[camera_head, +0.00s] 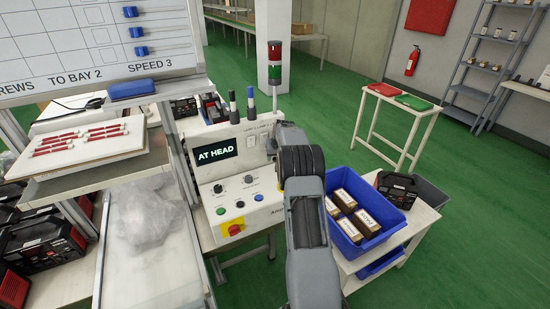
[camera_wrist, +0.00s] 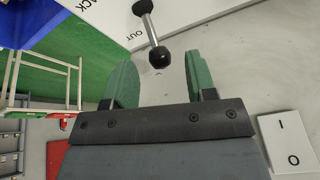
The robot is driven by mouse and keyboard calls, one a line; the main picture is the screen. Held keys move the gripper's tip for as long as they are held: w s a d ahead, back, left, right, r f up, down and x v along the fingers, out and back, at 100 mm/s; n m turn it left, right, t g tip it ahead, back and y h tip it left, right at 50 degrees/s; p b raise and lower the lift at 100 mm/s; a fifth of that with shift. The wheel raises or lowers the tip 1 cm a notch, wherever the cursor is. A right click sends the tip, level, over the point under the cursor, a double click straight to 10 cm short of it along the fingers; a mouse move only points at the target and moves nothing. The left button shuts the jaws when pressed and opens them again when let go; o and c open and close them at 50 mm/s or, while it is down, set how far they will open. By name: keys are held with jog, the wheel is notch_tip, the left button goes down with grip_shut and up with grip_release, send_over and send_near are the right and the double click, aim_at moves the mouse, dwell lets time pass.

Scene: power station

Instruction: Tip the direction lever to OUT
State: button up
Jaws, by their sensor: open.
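The direction lever (camera_wrist: 152,32) shows in the wrist view as a metal rod with a black ball knob at its near end. The letters OUT (camera_wrist: 136,35) are printed on the pale panel to the left of the rod. My gripper (camera_wrist: 160,72) is open, with a green finger pad on each side. The knob is in front of the gap between the fingertips, and I see no finger touching it. In the head view, my arm covers the right side of the control box (camera_head: 203,170), so the lever and gripper are hidden there. The box's display (camera_head: 216,153) reads AT HEAD.
A rocker switch (camera_wrist: 287,142) marked I and O is right of my gripper in the wrist view. A red-and-yellow knob (camera_head: 233,228) is low on the box. A blue crate (camera_head: 372,240) of cartons stands right of my arm. Green floor beyond is open.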

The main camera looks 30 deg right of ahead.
jog(key=shift+x, duration=1.15)
jog(key=c, duration=0.9)
